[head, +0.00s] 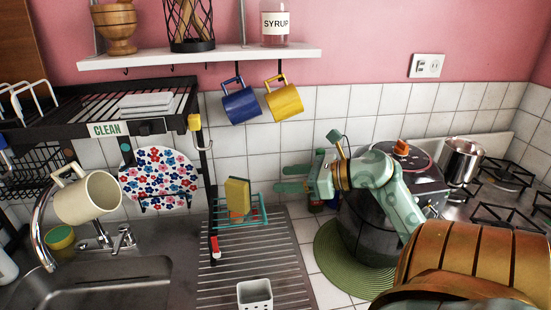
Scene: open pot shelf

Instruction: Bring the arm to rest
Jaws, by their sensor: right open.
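My right arm (398,205) comes in from the lower right and reaches left across the counter. My right gripper (280,179) is at its end, level and pointing left, with two green fingers apart and nothing between them. It is to the right of the yellow sponge (237,196) in the teal wire rack (266,212), in front of the tiled wall. My left gripper is not in view.
A dark pot (355,235) on a green round mat (330,278) stands behind my right arm. Blue (241,105) and yellow (290,103) mugs hang above. The sink (95,290) is left.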

